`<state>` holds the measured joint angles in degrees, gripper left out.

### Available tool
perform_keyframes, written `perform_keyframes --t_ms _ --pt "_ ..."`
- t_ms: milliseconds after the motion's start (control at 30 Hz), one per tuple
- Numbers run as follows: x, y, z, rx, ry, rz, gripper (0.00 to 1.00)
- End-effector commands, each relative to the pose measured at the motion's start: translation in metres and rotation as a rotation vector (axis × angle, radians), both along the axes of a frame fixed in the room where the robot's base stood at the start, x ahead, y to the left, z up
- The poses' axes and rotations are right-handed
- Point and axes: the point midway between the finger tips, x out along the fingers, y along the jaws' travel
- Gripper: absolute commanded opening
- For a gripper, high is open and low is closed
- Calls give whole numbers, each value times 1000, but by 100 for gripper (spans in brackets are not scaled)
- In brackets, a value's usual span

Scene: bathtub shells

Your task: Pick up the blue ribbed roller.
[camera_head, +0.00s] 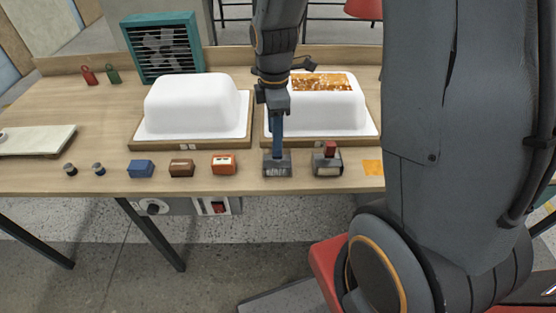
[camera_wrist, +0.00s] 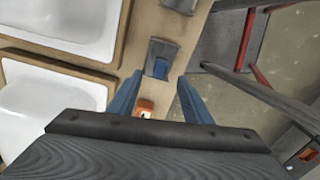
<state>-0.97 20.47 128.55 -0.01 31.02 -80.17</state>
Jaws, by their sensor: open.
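My gripper (camera_head: 277,148) points down just above the holder. In the wrist view my gripper (camera_wrist: 160,79) has its two blue fingers apart, with nothing between them that I can see held.
A grey holder with a red top (camera_head: 327,162) stands close on the right, an orange block (camera_head: 223,163) on the left. Brown (camera_head: 181,168) and blue (camera_head: 141,169) blocks lie further left. Two white tub shells (camera_head: 195,105) (camera_head: 325,112) stand behind on wooden bases.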

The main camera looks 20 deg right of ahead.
Motion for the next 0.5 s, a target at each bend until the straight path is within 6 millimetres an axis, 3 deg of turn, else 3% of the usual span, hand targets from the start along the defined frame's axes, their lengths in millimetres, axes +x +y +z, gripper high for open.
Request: perform_keyframes --t_ms 500 --pt "-1 -4 -49 0 2 -4 45"
